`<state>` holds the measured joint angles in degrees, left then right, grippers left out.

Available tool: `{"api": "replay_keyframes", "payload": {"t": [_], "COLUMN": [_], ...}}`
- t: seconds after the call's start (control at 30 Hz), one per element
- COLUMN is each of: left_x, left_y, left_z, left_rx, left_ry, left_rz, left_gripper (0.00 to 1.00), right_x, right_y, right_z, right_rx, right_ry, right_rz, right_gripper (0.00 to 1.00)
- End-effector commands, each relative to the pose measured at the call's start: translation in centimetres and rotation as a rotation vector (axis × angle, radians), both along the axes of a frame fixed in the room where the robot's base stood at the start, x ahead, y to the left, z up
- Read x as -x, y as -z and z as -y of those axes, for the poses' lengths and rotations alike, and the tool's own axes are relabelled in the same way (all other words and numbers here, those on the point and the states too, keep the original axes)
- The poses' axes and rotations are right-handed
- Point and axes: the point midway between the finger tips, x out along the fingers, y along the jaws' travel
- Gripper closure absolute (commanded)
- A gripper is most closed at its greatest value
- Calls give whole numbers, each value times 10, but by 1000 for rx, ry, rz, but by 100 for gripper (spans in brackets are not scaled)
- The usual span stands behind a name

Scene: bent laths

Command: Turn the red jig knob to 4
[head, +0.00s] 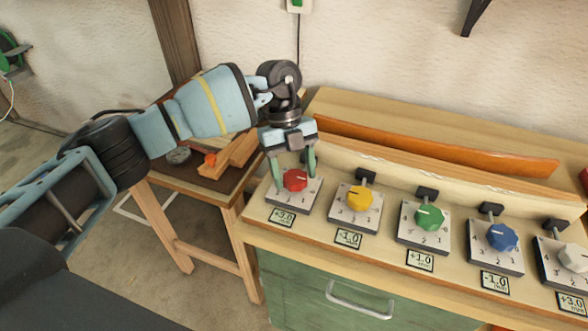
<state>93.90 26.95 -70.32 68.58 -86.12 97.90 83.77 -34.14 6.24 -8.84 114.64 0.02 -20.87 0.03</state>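The red jig knob (296,180) sits on a pale dial plate (283,202) at the left end of a row of knobs on the bench. The digits 2 and 1 show below it; the rest of its scale is hidden or too small to read. Its pointer setting is too small to tell. My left gripper (297,184) points down over the red knob, with one green finger on each side. The fingers stand apart and look open, with little gap to the knob; contact is not clear. My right gripper is not in view.
Yellow (358,199), green (430,217), blue (502,237) and white (573,257) knobs follow to the right, with label cards in front. A bent orange lath (430,147) lies behind them. A small side table (190,182) holding wooden pieces stands left.

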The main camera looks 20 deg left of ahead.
Motion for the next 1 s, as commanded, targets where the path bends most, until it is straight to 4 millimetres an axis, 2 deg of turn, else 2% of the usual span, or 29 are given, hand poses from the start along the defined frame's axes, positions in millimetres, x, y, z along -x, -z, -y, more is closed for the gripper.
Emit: {"api": "replay_keyframes", "payload": {"t": [0.03, 0.27, 0.67, 1.0], "left_x": [0, 0, 0, -1], "left_y": [0, 0, 0, 0], "left_z": [0, 0, 1, 3], "left_rx": [0, 0, 0, 0], "left_ry": [0, 0, 89, 367], "left_rz": [0, 0, -1, -1], "left_gripper": [48, 76, 76, 76], "right_x": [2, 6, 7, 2], "right_y": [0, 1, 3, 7], "right_z": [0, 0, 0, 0], "right_rx": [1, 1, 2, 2], "right_ry": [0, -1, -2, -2], "right_rz": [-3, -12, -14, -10], "right_gripper": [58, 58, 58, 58]}}
